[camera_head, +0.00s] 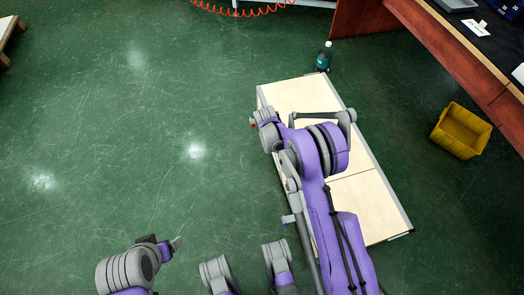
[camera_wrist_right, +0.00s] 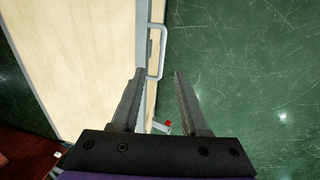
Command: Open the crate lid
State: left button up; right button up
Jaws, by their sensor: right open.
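The crate (camera_head: 366,200) is a long pale wooden box with grey metal edges on the floor, right of centre in the head view. My right arm covers much of its top. In the right wrist view the crate's pale lid (camera_wrist_right: 80,50) fills the upper left, and a grey bar handle (camera_wrist_right: 163,50) stands out from its edge. My right gripper (camera_wrist_right: 158,74) is open and empty. The handle's near end appears between its fingertips; contact cannot be told. A small red-tipped part (camera_wrist_right: 168,124) shows below. My left gripper (camera_head: 177,243) is at lower left, away from the crate.
A dark bottle with a white cap (camera_head: 324,57) stands at the crate's far end. A yellow bin (camera_head: 462,130) lies on the floor to the right, near a reddish wooden bench (camera_head: 440,45). The green floor left of the crate is clear.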

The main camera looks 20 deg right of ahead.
aim_at(276, 159)
jog(key=f+b, duration=0.1)
jog(key=f, duration=0.3)
jog(key=d+f+b, duration=0.1)
jog(key=f, duration=0.3)
jog(key=w+f+b, duration=0.1)
jog(key=f, duration=0.3)
jog(key=shift+d+f, duration=0.35)
jog(key=shift+d, duration=0.05)
grip_shut()
dwell(0.8)
